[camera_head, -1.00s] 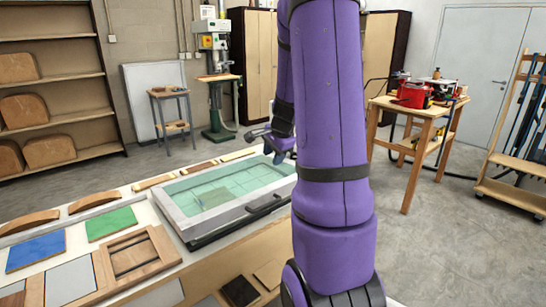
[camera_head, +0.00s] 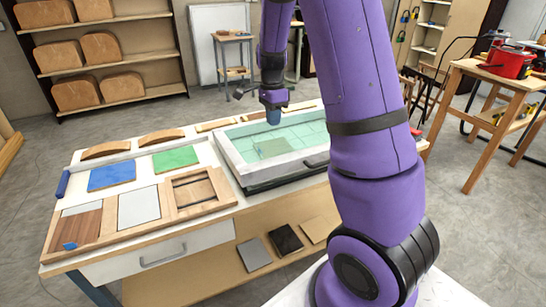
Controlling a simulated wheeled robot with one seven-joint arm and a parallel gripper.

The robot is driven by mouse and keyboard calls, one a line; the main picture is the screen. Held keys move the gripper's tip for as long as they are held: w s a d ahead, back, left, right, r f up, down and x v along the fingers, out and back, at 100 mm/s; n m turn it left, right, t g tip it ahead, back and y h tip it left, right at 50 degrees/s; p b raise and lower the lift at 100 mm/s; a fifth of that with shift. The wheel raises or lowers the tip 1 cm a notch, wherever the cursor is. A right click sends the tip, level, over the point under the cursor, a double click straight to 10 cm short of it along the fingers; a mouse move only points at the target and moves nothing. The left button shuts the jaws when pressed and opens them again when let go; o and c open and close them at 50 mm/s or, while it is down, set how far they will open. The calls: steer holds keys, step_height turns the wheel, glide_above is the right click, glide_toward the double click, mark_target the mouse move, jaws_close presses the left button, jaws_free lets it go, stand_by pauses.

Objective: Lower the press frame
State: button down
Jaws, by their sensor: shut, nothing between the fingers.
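The press frame (camera_head: 236,168) is a light grey rectangular rim around a translucent green sheet. It lies over a dark base at the right of the workbench. Its dark front handle (camera_head: 317,162) is partly hidden by my purple arm, as is the frame's right end. A small darker green patch shows through the sheet. I cannot tell whether a narrow gap remains between rim and base. My gripper (camera_head: 273,117) points down near the frame's far edge; it is shut and small in view, and I cannot tell its exact height above the frame.
The workbench (camera_head: 120,247) also holds a blue sheet (camera_head: 112,175), a green sheet (camera_head: 175,158), curved wooden forms (camera_head: 105,150) and a wooden frame (camera_head: 190,191). Flat samples lie on its lower shelf. A wooden table (camera_head: 500,85) with red equipment stands at right. Grey floor is open between.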

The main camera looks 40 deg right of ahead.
mark_target(274, 165)
steer(key=f, duration=0.4)
steer(key=s+f, duration=0.1)
steer(key=f, duration=0.4)
steer(key=a+f, duration=0.1)
steer(key=f, duration=0.4)
steer(key=shift+s, duration=0.2)
